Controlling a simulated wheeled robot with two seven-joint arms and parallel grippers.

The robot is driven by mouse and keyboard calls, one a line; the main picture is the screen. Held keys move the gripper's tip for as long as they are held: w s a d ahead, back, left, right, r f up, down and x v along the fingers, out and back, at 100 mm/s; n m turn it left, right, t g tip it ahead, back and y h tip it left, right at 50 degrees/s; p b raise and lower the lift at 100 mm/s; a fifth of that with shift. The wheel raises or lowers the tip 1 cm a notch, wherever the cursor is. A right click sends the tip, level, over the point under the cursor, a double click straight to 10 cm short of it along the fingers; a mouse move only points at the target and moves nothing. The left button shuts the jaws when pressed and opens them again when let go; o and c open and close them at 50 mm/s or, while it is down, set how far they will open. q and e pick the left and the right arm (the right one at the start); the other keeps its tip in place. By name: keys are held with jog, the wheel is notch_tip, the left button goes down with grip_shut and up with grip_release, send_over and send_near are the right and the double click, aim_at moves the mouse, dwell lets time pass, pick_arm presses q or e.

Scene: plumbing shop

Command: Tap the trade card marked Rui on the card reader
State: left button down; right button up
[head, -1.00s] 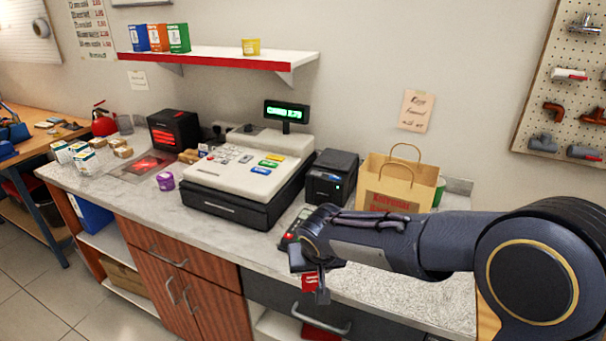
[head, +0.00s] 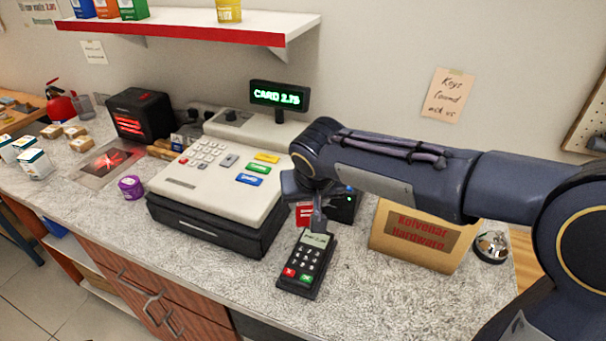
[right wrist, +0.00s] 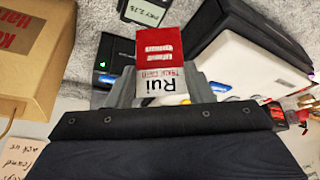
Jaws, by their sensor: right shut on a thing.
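The trade card (right wrist: 160,62), red and white with "Rui" on its white part, is held between the fingers of my right gripper (right wrist: 162,88) in the right wrist view. In the head view my right gripper (head: 305,203) is above and behind the card reader, with the red of the card showing between its fingers. The card reader (head: 306,263) is dark, with a small lit screen, number keys and red and green keys. It lies on the counter, and its screen also shows at the top of the right wrist view (right wrist: 147,10). Card and reader look apart. My left gripper is out of view.
A cash register (head: 225,180) stands left of the reader, its display (head: 279,96) reading "CARD 2.75". A dark printer (head: 345,205) is behind my gripper. The counter (head: 400,300) in front is clear.

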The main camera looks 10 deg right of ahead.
jog(key=b, duration=0.5)
send_over(315, 238)
notch_tip(315, 238, down, 8)
jog(key=shift+f+b, duration=0.4)
jog(key=shift+b, duration=0.05)
jog(key=shift+f+b, duration=0.55)
jog(key=shift+f, duration=0.1)
dwell(0.5)
dwell(0.4)
jog(key=shift+r+p, duration=0.75)
jog(key=shift+r, duration=0.25)
jog(key=p+v, duration=0.1)
jog(key=v, duration=0.2)
jog(key=a+p+v, duration=0.1)
jog(key=p+v, duration=0.1)
jog(key=w+p+v, duration=0.1)
jog(key=p+v, duration=0.1)
jog(key=v, duration=0.1)
jog(key=shift+s+a+r, duration=0.2)
jog(key=shift+a+r, duration=0.15)
jog(key=shift+r, duration=0.15)
jog(key=shift+s+a+r, duration=0.1)
jog(key=shift+s+r, duration=0.15)
jog(key=shift+r, duration=0.15)
